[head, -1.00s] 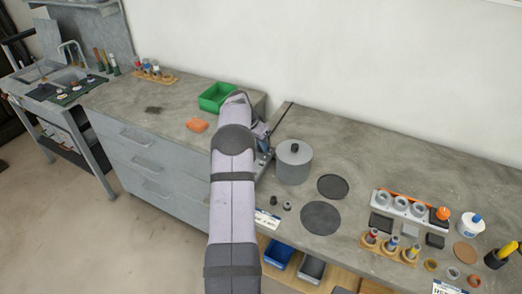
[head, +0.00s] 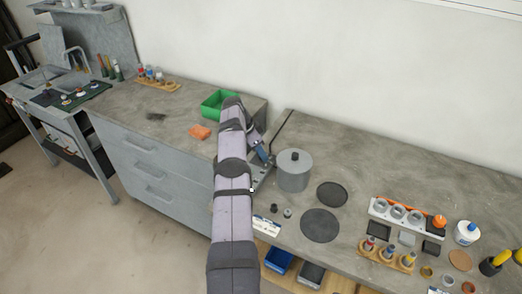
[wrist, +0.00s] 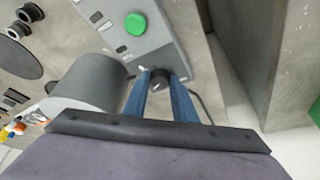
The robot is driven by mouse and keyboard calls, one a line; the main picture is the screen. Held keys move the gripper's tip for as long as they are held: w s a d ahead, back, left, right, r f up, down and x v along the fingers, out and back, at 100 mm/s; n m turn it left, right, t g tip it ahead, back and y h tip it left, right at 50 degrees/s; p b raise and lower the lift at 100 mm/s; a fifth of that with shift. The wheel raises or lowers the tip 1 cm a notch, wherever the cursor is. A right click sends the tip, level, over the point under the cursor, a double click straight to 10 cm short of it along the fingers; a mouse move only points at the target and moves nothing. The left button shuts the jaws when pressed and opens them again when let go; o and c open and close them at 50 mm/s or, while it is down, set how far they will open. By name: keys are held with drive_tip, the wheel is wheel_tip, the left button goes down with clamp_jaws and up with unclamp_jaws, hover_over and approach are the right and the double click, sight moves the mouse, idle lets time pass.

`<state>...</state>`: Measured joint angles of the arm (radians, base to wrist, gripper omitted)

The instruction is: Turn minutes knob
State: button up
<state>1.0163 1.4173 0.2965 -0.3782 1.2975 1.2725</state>
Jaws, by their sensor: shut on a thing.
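In the wrist view, a dark round knob (wrist: 160,80) sits on a grey control panel (wrist: 168,42) with a green button (wrist: 135,24). My gripper (wrist: 161,74) has its blue fingers on either side of this knob and is shut on it. No label is readable, so I cannot tell from lettering which knob it is. In the head view, my gripper (head: 263,153) reaches down to the panel (head: 263,176), just left of the grey lidded pot (head: 293,173). My arm hides part of the panel there.
The pot's grey side (wrist: 88,85) is close beside the fingers in the wrist view. A green bin (head: 214,104) and an orange block (head: 200,132) are on the left counter. Dark discs (head: 319,225) and racks of small parts (head: 387,254) are to the right.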

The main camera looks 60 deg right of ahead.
drive_tip(key=shift+r, duration=0.1)
idle(0.4)
drive_tip(key=o, duration=1)
drive_tip(key=shift+o, duration=0.2)
drive_tip(key=b+v, duration=0.2)
drive_tip(key=v, duration=0.5)
drive_tip(key=shift+w+a+r, duration=0.1)
